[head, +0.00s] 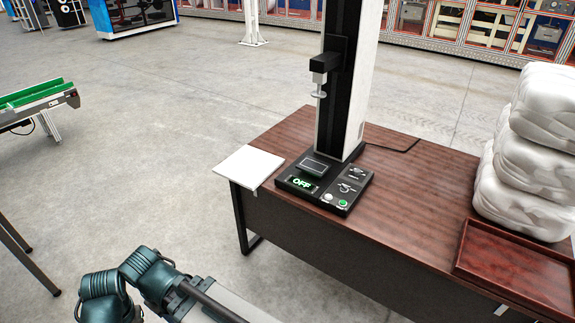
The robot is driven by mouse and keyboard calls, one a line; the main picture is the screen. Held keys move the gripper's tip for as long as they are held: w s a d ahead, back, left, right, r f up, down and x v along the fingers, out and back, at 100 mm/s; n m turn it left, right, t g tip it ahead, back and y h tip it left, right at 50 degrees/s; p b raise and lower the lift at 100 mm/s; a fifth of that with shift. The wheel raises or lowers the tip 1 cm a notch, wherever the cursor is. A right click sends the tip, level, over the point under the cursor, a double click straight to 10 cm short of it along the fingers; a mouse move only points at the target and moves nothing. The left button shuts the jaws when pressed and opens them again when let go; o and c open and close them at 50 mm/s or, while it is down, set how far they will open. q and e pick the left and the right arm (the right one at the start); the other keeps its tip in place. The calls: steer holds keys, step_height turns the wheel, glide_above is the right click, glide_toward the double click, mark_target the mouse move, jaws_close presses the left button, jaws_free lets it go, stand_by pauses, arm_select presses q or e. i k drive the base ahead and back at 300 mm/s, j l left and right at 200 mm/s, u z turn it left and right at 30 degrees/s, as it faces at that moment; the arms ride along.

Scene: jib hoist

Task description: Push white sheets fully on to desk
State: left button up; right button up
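The white sheets (249,167) lie as a flat stack at the left corner of the brown desk (420,228). Part of the stack sticks out past the desk's left edge, over the floor. The stack's right side is close to the black base of a test machine; I cannot tell whether they touch. A teal and grey arm of mine shows at the bottom left, below and in front of the desk, apart from the sheets. Neither gripper's fingers can be seen.
The test machine (341,120) stands on the desk, its panel (325,185) reading OFF. White wrapped bundles (530,150) and a red-brown tray (515,262) are at the right. A green conveyor (35,98) stands at the far left.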

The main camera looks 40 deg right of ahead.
mark_target(249, 167)
steer(key=z, duration=1.1)
